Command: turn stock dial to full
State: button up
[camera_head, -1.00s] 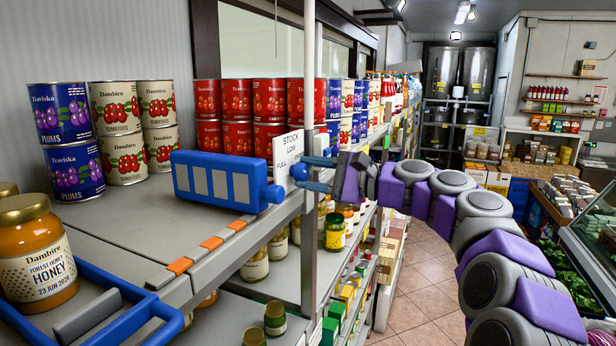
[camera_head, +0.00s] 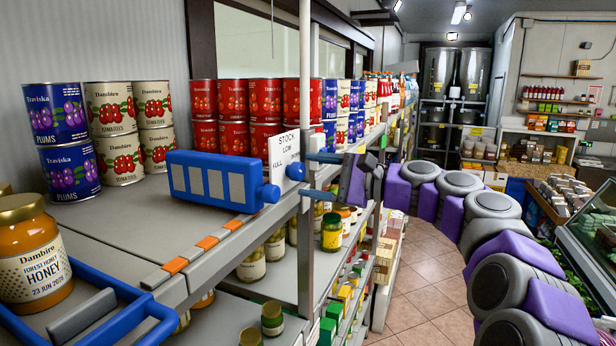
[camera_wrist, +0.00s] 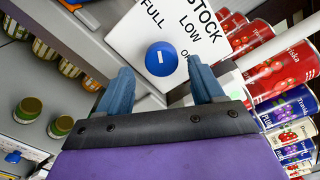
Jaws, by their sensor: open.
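The stock dial is a round blue knob (camera_head: 296,171) on a white plate (camera_head: 283,148) marked STOCK, LOW and FULL, at the shelf edge. In the wrist view the knob (camera_wrist: 161,59) shows a short white mark, with FULL to its upper left, LOW to its upper right and a partly hidden word at the right. My gripper (camera_head: 313,173) is open in front of the plate. In the wrist view its two blue fingers (camera_wrist: 160,74) stand either side of the knob, apart from it. Which word the mark points to is unclear.
A shelf post (camera_head: 305,110) rises close to my gripper. Cans (camera_head: 262,105) and a honey jar (camera_head: 30,255) stand on the shelf. The aisle floor (camera_head: 415,265) is open at the right.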

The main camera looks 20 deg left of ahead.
jog(key=s+d, duration=0.1)
jog(key=d, duration=1.5)
jog(key=shift+b, duration=0.4)
jog(key=s+a+f+n+g+h+b, duration=0.15)
jog(key=s+f+h+b, duration=0.3)
jog(key=s+f, duration=0.7)
jog(key=s+a+f+n+h+b, duration=0.1)
jog(key=s+f+n+h+b, duration=0.3)
jog(key=s+f, duration=0.7)
jog(key=s+d+f+h+b, duration=0.3)
jog(key=s+d+f, duration=0.3)
jog(key=f, duration=0.4)
jog(key=s+d+f+n+g+h+b, duration=0.1)
jog(key=s+d+f+h+b, duration=0.2)
jog(key=s+d+f, duration=0.3)
jog(key=s+d+f+h+b, duration=0.3)
jog(key=s+d+f, duration=0.4)
jog(key=f, duration=0.8)
jog(key=shift+d+f, duration=0.15)
jog(key=shift+d, duration=0.55)
jog(key=shift+g+h, duration=0.25)
